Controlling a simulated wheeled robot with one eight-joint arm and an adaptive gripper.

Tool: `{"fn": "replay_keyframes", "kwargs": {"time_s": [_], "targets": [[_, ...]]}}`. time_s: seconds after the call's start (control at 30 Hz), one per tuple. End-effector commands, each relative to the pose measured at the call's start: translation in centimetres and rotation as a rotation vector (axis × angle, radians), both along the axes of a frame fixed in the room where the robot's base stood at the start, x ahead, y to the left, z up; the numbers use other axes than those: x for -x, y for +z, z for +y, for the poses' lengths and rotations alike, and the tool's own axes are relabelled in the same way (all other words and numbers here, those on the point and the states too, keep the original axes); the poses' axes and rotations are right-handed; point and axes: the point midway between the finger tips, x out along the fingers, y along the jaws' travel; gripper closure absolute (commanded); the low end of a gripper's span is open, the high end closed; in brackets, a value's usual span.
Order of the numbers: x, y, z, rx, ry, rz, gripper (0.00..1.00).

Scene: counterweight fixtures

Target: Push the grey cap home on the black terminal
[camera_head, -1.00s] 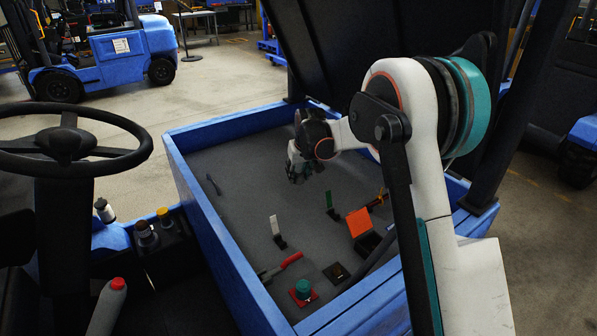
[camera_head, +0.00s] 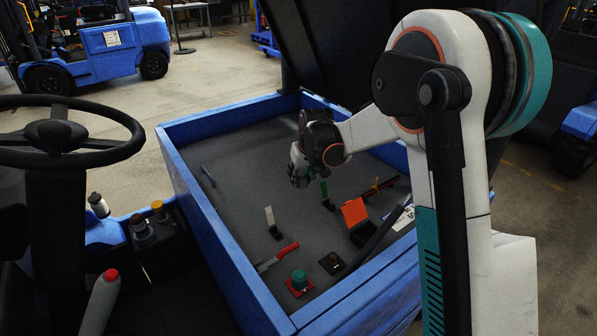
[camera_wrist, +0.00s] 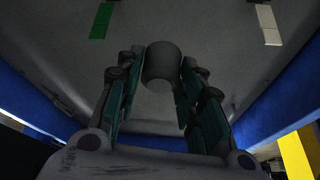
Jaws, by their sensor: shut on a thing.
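My gripper (camera_wrist: 163,82) is shut on the grey cap (camera_wrist: 163,62), a plain round piece held between its two teal-padded fingers in the wrist view. In the head view my gripper (camera_head: 299,180) hangs above the grey floor of the blue-walled bay, left of and above the green tab; the cap is too small and dark to make out there. A dark square base with a small brownish post (camera_head: 332,262) sits near the bay's near edge; I cannot tell whether it is the black terminal. Nothing clearly shows as the terminal under the cap.

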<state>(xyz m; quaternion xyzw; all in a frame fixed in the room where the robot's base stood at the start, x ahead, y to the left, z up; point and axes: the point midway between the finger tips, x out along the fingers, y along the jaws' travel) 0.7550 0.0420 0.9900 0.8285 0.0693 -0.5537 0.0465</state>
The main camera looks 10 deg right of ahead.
Motion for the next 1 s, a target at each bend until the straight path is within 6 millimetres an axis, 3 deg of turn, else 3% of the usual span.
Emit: {"fn": "replay_keyframes", "kwargs": {"time_s": [1.0], "targets": [[9.1,0.0,-1.7,0.0,0.0,0.0,0.75]]}}
